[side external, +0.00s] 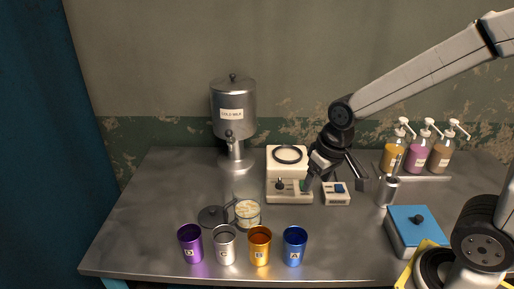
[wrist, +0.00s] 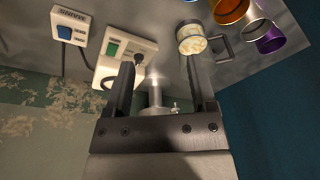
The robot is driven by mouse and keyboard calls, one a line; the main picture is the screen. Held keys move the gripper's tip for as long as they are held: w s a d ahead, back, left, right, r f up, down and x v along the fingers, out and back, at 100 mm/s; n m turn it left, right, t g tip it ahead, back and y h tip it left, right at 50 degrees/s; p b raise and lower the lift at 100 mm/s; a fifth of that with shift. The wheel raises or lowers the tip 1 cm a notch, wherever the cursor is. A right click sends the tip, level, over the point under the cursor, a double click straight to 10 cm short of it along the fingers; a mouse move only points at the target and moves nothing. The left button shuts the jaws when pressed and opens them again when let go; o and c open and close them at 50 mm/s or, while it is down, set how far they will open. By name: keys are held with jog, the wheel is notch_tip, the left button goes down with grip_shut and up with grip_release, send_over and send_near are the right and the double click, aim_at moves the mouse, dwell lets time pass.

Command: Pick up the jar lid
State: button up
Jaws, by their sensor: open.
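The jar lid (side external: 212,216) is a dark round disc with a small knob, lying flat on the metal table at the left of a short glass jar (side external: 247,213) with pale contents. In the wrist view the jar (wrist: 190,38) shows near the right fingertip, and a dark shape beside it (wrist: 222,46) looks like the lid.
Purple, silver, gold and blue cups (side external: 225,246) stand in a row in front of the lid and jar. A milk dispenser (side external: 234,105) stands behind. The hot plate (side external: 287,160) and a small switch box (side external: 336,194) are near my gripper. Pump bottles (side external: 417,153) stand right.

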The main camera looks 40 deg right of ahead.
jog(key=w+a+r+m+g, duration=0.1)
jog(key=w+a+m, duration=0.1)
jog(key=w+m, duration=0.3)
jog(key=w+a+r+m, duration=0.1)
jog(key=w+a+m, duration=0.1)
jog(key=w, duration=0.6)
jog(key=m+g+y, duration=0.1)
jog(key=m+y, duration=0.1)
jog(key=m, duration=0.8)
send_over(212, 209)
jog(key=shift+s+d+f, duration=0.1)
jog(key=shift+d+f, duration=0.1)
jog(key=shift+f, duration=3.85)
jog(key=shift+d+f, duration=0.2)
jog(key=shift+f, duration=3.8)
jog(key=shift+a+f, duration=0.2)
jog(key=shift+f, duration=1.1)
jog(key=shift+a+f, duration=0.15)
jog(key=shift+f, duration=1.15)
grip_shut()
